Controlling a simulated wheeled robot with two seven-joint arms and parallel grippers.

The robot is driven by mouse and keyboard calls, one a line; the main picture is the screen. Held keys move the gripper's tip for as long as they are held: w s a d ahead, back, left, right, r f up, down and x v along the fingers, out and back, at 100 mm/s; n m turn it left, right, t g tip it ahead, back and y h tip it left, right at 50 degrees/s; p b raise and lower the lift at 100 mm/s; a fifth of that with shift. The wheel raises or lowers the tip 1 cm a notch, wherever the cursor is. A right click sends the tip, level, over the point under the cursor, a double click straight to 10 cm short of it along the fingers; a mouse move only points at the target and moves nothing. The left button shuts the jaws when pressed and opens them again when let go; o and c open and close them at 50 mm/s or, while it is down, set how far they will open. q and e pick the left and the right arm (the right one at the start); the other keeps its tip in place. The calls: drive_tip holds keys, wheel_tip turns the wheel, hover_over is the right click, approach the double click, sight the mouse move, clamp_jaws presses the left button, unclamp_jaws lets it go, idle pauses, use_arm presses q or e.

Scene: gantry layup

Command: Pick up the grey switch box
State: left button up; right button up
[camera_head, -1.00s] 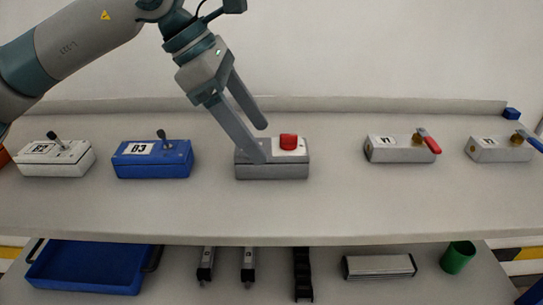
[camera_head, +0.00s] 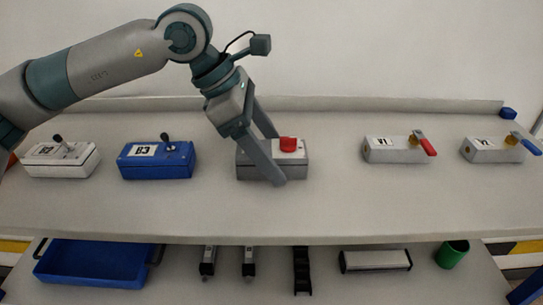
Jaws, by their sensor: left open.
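The grey switch box (camera_head: 298,168), with a red button (camera_head: 288,144) on a white plate on top, sits on the middle of the bench. My left gripper (camera_head: 278,161) points down at it and is open. One finger crosses in front of the box's front face, with its tip near the box's lower edge. The other finger's tip is at the back of the box, by the red button. The near finger hides part of the box. I cannot tell whether either finger touches it. My right gripper is not in view.
A blue lever box (camera_head: 157,168) and a white lever box (camera_head: 62,162) stand to the left. Two grey valve blocks, with a red handle (camera_head: 425,146) and a blue handle (camera_head: 526,143), stand to the right. A lower shelf holds a blue tray (camera_head: 95,268) and a green cup (camera_head: 452,254).

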sight(275, 150)
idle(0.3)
use_arm(q)
drive_tip(key=c, duration=1.3)
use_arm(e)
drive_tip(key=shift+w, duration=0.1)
use_arm(q)
drive_tip(key=shift+r, duration=0.1)
